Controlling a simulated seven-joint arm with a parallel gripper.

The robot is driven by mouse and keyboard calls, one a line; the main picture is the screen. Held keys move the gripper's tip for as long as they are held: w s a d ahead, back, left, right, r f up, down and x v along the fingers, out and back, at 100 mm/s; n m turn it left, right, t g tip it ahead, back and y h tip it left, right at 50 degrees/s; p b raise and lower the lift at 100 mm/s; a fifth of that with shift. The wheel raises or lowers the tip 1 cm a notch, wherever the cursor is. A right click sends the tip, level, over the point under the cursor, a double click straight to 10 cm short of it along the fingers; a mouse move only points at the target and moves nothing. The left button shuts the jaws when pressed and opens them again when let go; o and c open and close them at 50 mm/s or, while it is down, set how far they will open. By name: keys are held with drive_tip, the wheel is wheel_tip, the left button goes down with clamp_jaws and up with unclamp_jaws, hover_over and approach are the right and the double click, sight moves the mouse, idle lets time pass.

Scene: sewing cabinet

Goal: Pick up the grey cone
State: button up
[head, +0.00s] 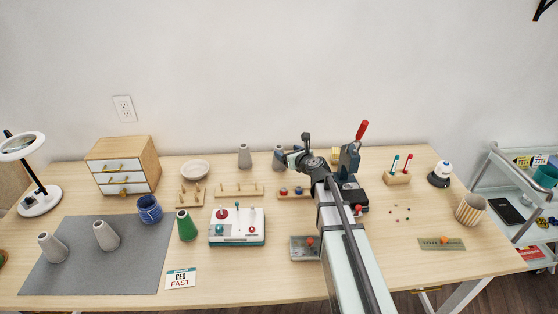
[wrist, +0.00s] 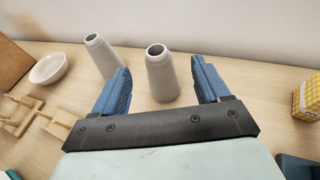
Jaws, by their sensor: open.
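Several grey cones stand upright. Two are at the back of the table: one at centre-left (head: 244,157), and one just right of it (head: 278,164), partly hidden by my gripper (head: 288,156). Two more stand on the dark mat, a left one (head: 52,248) and a right one (head: 106,237). In the wrist view the nearer back cone (wrist: 162,78) appears between the two blue fingers of my open, empty gripper (wrist: 161,67). The other back cone (wrist: 103,57) is left of it, partly behind the left finger. I cannot tell whether the fingers are level with the nearer cone.
A bowl (wrist: 48,69) and wooden peg racks (wrist: 60,122) lie to the left in the wrist view. A yellow checked container (wrist: 308,100) stands at right. A green cone (head: 186,227), drawer box (head: 124,152) and sewing-like device (head: 237,240) stand farther left.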

sight(281, 150)
drive_tip(key=shift+f+x, duration=0.15)
drive_tip(key=shift+x, duration=1.75)
drive_tip(key=shift+f+x, duration=0.15)
drive_tip(key=shift+x, duration=1.7)
drive_tip(key=shift+s+a, duration=0.15)
drive_tip(key=shift+s, duration=0.05)
drive_tip(key=c, duration=1.4)
